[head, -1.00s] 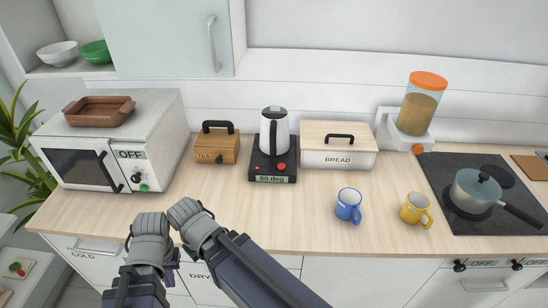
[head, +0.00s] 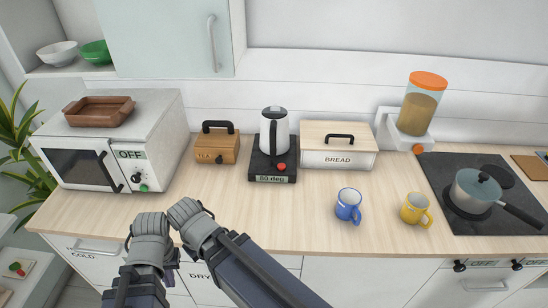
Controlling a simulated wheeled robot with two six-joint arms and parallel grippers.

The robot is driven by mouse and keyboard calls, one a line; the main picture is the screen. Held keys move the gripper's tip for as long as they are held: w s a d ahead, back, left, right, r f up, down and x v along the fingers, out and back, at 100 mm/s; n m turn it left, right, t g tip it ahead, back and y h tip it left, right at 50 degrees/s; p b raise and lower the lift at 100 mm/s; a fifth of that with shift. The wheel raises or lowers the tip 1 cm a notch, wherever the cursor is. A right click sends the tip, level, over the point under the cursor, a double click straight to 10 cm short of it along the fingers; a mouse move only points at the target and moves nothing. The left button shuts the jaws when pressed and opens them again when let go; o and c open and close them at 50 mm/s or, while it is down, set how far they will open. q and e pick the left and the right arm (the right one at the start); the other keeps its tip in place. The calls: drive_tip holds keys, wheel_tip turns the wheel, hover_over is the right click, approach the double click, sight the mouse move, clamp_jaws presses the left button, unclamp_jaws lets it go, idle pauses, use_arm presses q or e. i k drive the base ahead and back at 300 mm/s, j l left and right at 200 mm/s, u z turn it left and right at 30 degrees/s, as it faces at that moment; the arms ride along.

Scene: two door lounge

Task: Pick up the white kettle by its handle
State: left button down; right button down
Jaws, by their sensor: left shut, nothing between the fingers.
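The white kettle (head: 283,128) stands upright on its black base (head: 259,170) at the back middle of the counter. Its top is dark, and a dark strip down its front looks like the handle. The base has a red button and a display reading about 80 deg. My left gripper (head: 173,258) is mostly hidden behind my grey arm joints at the lower left. It is shut and empty, below the counter's front edge and well short of the kettle. My right gripper is not in view.
A wooden tea box (head: 230,150) stands left of the kettle, and a bread box (head: 357,160) close on its right. A blue mug (head: 348,205) and yellow mug (head: 413,210) stand forward right. The counter (head: 270,215) before the kettle is clear. A microwave (head: 75,165) is left.

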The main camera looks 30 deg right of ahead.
sight(274, 142)
drive_tip(key=i+j+z, duration=0.2)
drive_tip(key=j, duration=0.15)
drive_tip(key=i+j+z, duration=0.2)
drive_tip(key=j, duration=0.2)
drive_tip(key=i+j+z, duration=0.2)
drive_tip(key=j, duration=0.2)
drive_tip(key=k, duration=0.05)
